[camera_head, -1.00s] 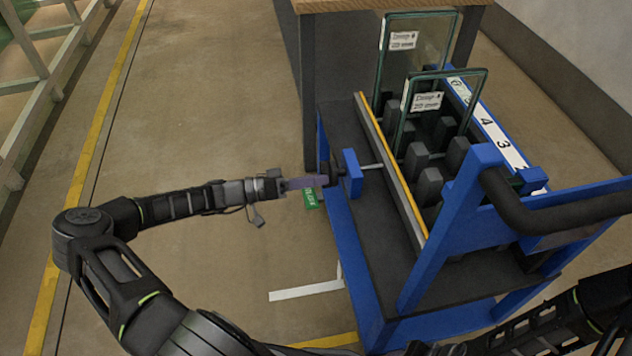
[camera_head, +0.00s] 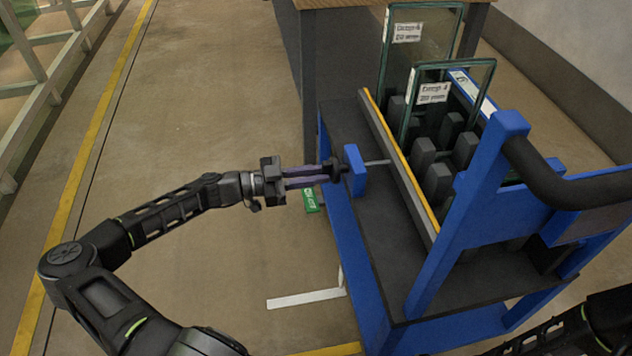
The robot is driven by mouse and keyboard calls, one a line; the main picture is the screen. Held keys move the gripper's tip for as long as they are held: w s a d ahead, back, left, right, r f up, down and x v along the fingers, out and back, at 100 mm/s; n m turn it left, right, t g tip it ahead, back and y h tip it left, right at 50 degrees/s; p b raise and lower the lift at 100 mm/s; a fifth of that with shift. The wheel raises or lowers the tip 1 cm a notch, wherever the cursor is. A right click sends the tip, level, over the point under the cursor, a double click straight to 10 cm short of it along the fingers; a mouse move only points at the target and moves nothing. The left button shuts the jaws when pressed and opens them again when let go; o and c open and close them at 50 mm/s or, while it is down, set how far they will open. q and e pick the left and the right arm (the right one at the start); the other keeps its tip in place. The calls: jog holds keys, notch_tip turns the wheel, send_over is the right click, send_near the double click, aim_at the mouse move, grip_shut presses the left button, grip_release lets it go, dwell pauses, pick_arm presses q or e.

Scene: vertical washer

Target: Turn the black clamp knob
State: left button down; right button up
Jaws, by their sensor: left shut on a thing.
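The black clamp knob (camera_head: 335,169) sits at the left end of a threaded rod that passes through a blue bracket (camera_head: 355,171) on the cart's left side. My left gripper (camera_head: 324,174) comes in from the left, level with the knob, and its two fingers are shut on it. The fingers hide part of the knob. The rod (camera_head: 378,162) runs on to a grey clamp bar with a yellow edge (camera_head: 402,168). Part of my right arm shows at the lower right; its gripper is out of view.
The blue cart (camera_head: 372,270) holds two glass panes (camera_head: 450,105) upright between black pads. A black handle (camera_head: 560,180) curves out at the right. A green label (camera_head: 311,200) shows below my left gripper. A wooden-topped counter (camera_head: 330,4) stands behind. The floor at left is clear.

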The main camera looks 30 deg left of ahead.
pick_arm(q)
jog(key=shift+w+a+r+m+b, duration=0.1)
jog(key=shift+w+a+m+b, duration=0.05)
jog(key=shift+m+b, duration=2.3)
jog(key=shift+w+a+m+b, duration=0.1)
jog(key=shift+m+b, duration=1.95)
jog(key=shift+b, duration=0.7)
pick_arm(e)
notch_tip(320, 180, down, 11)
jog(key=w, duration=0.2)
jog(key=shift+d+f+t, duration=0.2)
jog(key=shift+t, duration=0.2)
pick_arm(q)
jog(key=shift+r, duration=0.1)
jog(key=c, duration=1.4)
grip_release()
jog(key=p+v, duration=0.2)
jog(key=v, duration=0.5)
jog(key=shift+s+a, duration=0.25)
jog(key=shift+a, duration=0.05)
pick_arm(e)
jog(key=shift+s+r, duration=0.15)
jog(key=shift+r, duration=0.75)
